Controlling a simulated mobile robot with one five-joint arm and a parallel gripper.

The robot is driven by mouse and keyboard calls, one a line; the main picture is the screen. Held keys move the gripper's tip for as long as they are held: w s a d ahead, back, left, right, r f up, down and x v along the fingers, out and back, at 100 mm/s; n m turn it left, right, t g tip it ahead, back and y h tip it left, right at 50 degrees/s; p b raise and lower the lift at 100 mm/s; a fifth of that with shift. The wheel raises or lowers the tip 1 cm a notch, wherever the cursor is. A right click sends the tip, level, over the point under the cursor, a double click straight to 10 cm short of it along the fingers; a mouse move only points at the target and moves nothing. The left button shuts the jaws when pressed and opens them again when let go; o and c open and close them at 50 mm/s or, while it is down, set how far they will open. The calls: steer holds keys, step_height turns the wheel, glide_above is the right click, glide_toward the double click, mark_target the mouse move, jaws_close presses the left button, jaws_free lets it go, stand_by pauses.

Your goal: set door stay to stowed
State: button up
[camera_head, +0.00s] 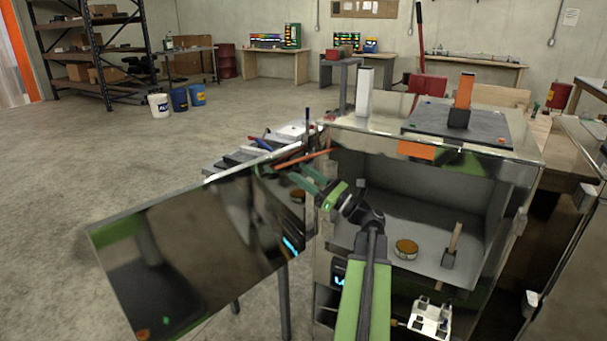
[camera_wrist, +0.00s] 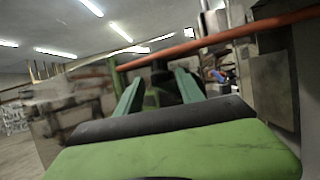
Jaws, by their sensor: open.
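The door stay appears to be the thin orange rod (camera_head: 306,159) at the top of the open cabinet, between the cabinet and its door. It also crosses the upper part of the wrist view (camera_wrist: 225,36), sloping up to the right. The mirror-like door (camera_head: 190,250) hangs open to the left. My gripper (camera_head: 295,172) is at the door's upper right, just below the rod in the picture. Its two green fingers show apart in the wrist view (camera_wrist: 157,85), with the rod above them. I cannot tell whether they touch the rod.
The metal cabinet (camera_head: 335,230) stands open, with a round tin (camera_head: 405,248) and a wooden-handled tool (camera_head: 453,245) inside. A dark plate (camera_head: 480,128) lies on its top beside a white post (camera_head: 364,92). Another metal unit (camera_head: 570,220) is close on the right.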

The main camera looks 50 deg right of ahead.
jaws_close()
stand_by(1.4)
